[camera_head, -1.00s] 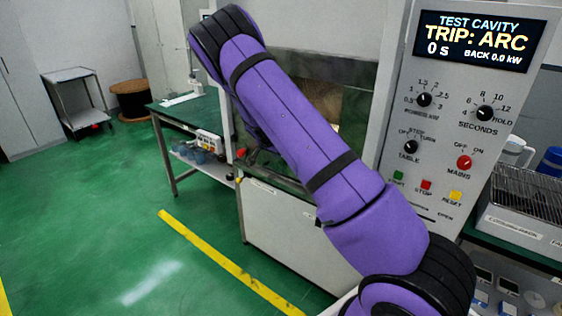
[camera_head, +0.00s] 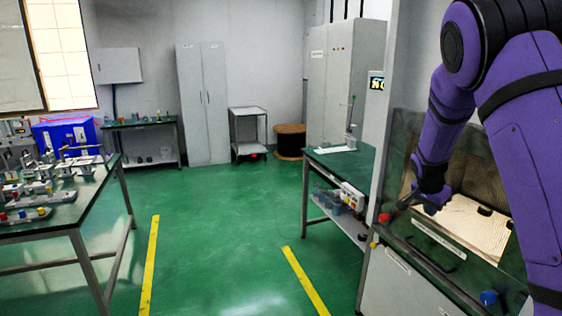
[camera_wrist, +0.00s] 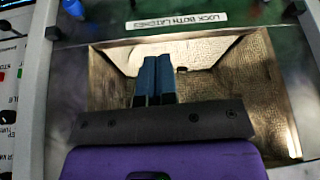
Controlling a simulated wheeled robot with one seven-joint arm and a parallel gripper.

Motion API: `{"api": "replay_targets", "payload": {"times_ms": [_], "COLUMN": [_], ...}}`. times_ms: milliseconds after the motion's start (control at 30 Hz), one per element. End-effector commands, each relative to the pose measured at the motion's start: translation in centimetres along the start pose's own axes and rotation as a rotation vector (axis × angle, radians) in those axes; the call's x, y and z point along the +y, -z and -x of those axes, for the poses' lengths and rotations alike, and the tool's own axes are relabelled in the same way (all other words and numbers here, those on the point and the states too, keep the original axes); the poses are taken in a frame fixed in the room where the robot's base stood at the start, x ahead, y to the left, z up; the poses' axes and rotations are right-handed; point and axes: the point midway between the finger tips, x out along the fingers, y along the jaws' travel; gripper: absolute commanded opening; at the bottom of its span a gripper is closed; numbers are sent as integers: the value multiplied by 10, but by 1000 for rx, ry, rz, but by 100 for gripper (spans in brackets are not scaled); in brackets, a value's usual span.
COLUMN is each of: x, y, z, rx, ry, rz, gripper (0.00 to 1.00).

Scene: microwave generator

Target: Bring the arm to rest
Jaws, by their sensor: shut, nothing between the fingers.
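My purple arm (camera_head: 520,120) comes in at the right of the head view and is bent, with its end reaching down before the test cavity (camera_head: 476,222). My gripper (camera_head: 410,201) looks small there and is partly hidden against the dark frame. In the wrist view its two blue fingers (camera_wrist: 155,80) lie side by side, shut and empty. Behind them is the lit, tan-walled cavity (camera_wrist: 215,65). The label about locking both latches (camera_wrist: 177,21) appears upside down above it. I cannot tell whether a clear door covers the opening.
A red knob (camera_head: 384,218) and a blue knob (camera_head: 488,297) sit on the cavity's front. A green-topped bench (camera_head: 345,165) stands just left of the cavity. A table with equipment (camera_head: 70,215) is at far left. Green floor (camera_head: 220,240) between yellow lines is clear.

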Motion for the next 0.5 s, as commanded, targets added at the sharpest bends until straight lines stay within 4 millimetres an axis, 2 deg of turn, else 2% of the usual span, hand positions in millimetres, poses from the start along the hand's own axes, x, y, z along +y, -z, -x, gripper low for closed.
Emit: {"api": "replay_targets", "payload": {"times_ms": [33, 100, 500], "x": [6, 14, 72], "y": [-1, -5, -38], "z": [19, 41, 160], "rx": [-19, -45, -141], "ry": [21, 45, 194], "rz": [13, 44, 261], "gripper": [0, 0, 0]}}
